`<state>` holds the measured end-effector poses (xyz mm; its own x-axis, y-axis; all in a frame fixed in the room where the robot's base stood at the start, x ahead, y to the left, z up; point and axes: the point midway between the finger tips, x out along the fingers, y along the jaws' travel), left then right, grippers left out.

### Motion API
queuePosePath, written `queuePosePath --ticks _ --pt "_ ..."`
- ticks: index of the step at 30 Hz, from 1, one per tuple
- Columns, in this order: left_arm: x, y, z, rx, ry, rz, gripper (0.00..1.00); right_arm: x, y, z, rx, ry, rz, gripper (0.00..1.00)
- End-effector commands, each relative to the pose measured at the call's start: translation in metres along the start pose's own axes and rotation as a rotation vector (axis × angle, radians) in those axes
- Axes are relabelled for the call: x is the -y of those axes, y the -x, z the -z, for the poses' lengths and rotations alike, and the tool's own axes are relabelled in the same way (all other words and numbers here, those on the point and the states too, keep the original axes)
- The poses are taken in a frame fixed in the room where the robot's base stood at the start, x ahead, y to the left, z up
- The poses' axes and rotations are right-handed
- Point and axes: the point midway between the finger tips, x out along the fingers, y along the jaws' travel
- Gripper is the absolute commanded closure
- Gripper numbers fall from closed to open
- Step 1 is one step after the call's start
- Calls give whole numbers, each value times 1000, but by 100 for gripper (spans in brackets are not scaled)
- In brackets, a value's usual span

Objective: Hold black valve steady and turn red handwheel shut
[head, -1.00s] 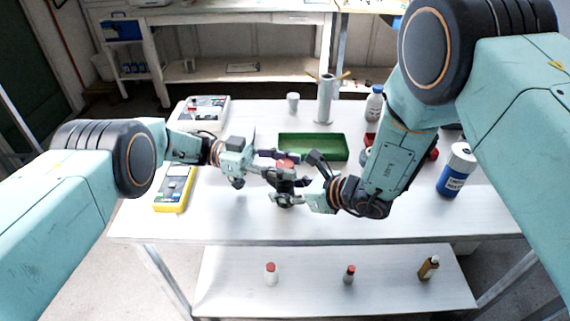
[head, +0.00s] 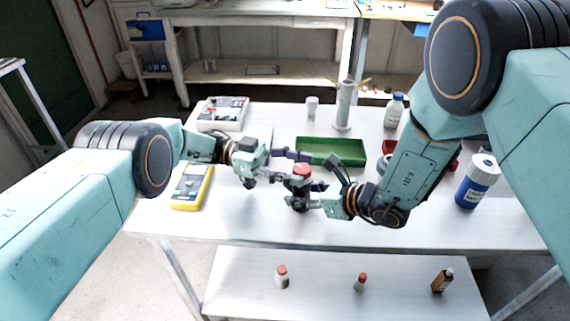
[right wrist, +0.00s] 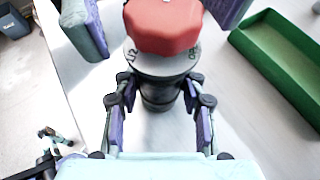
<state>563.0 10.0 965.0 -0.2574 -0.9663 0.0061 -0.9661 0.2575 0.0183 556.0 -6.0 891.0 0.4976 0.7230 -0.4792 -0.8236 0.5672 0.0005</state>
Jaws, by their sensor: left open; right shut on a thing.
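The red handwheel (head: 302,170) sits on top of the black valve (head: 298,202), which stands upright on the table. In the right wrist view the red handwheel (right wrist: 163,25) is above a grey marked collar, with the black valve (right wrist: 160,95) below it. My right gripper (head: 314,194) is shut on the valve body, with one finger on each side; it also shows in the right wrist view (right wrist: 160,112). My left gripper (head: 288,167) is open at the handwheel. In the right wrist view its fingers stand on both sides of the wheel, with gaps.
A green tray (head: 333,143) lies behind the valve. A yellow meter (head: 192,187) lies to the left, and a blue labelled bottle (head: 478,182) stands at the right. A grey cylinder (head: 344,105) and a white bottle (head: 394,110) stand at the back. The table's front strip is clear.

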Motion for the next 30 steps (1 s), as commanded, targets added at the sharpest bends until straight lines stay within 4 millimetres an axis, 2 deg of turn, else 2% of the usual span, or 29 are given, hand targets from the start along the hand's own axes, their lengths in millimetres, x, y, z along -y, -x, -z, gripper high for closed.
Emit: queuePosePath --ticks 1,6,12,21,30 --pt "0 11 0 0 -2 4 38 0 0 0 1 0 1 76" --pt "0 35 -1 1 -2 3 38 0 0 0 1 0 1 76" --pt "0 50 -1 0 -2 3 38 0 0 0 1 0 1 76" --pt "-1 61 0 2 -1 1 38 0 0 0 1 0 1 76" --pt "-2 61 0 1 -1 1 38 0 0 0 1 0 0 76"
